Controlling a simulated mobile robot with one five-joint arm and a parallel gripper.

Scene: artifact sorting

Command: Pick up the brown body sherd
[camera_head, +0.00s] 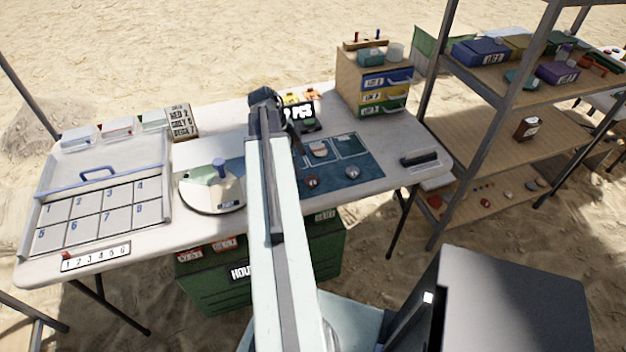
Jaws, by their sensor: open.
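My arm reaches over the table, and my gripper (264,97) is at its far end, near the back edge of the table. The gripper is open; its fingers are small and partly hidden by the arm. A dark blue mat (372,172) lies right of my arm. On it are a pinkish-brown piece (320,149) in an outlined square, a small reddish piece (312,183) and a small greyish piece (352,172). I cannot tell which piece, if any, is the brown body sherd. My arm hides the left part of the mat.
A numbered tray (105,205) and a round white device with a blue knob (212,190) are left of my arm. A wooden drawer cabinet (372,85) stands at the back right. A shelf rack (520,130) stands right of the table.

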